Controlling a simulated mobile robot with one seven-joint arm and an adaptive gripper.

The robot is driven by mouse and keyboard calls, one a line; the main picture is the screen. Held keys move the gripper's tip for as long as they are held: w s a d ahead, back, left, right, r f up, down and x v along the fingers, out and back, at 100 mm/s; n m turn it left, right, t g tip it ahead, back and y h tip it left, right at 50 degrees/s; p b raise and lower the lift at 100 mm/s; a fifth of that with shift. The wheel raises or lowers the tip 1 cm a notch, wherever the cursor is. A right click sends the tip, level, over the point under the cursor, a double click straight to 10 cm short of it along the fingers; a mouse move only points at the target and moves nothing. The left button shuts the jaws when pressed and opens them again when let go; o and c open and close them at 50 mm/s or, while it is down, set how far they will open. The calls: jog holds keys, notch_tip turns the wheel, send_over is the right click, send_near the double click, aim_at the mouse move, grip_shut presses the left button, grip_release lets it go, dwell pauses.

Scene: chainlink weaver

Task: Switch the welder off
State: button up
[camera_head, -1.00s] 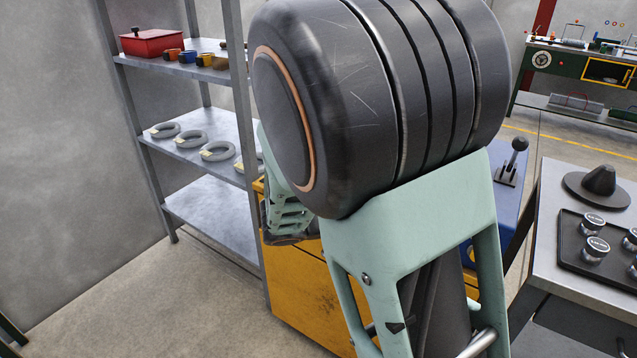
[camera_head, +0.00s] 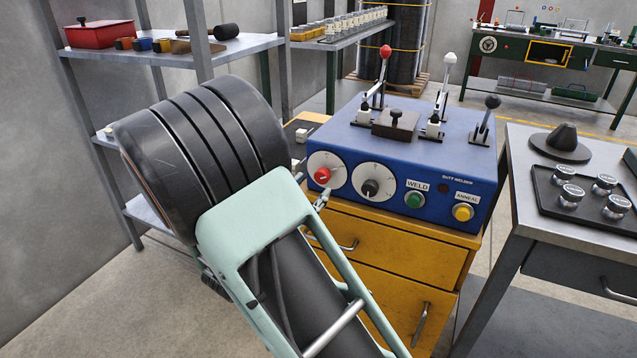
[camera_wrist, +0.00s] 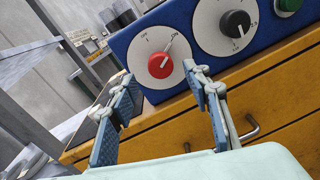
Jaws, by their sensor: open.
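The welder is a blue box (camera_head: 455,192) labelled BUTT WELDER on a yellow cabinet. On its front, at the left, is a red knob (camera_head: 322,175) on a white dial; in the wrist view the knob (camera_wrist: 160,65) has a light pointer towards the upper right. My gripper (camera_head: 312,183) is at the front left of the welder by this knob. In the wrist view my gripper (camera_wrist: 160,82) is open, its fingers either side of the knob's line, with nothing held. I cannot tell whether they touch it.
A black knob (camera_head: 370,188), a green WELD button (camera_head: 413,199) and a yellow ANNEAL button (camera_head: 462,212) sit right of the red knob. Levers, one red-tipped (camera_head: 385,52), rise on top. A metal table (camera_head: 520,170) stands right, a shelf (camera_head: 265,42) left.

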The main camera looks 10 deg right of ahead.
aim_at(320, 178)
jog(key=x, duration=0.4)
jog(key=shift+w+d, duration=0.3)
jog(key=c, duration=1.1)
jog(key=shift+c, duration=0.2)
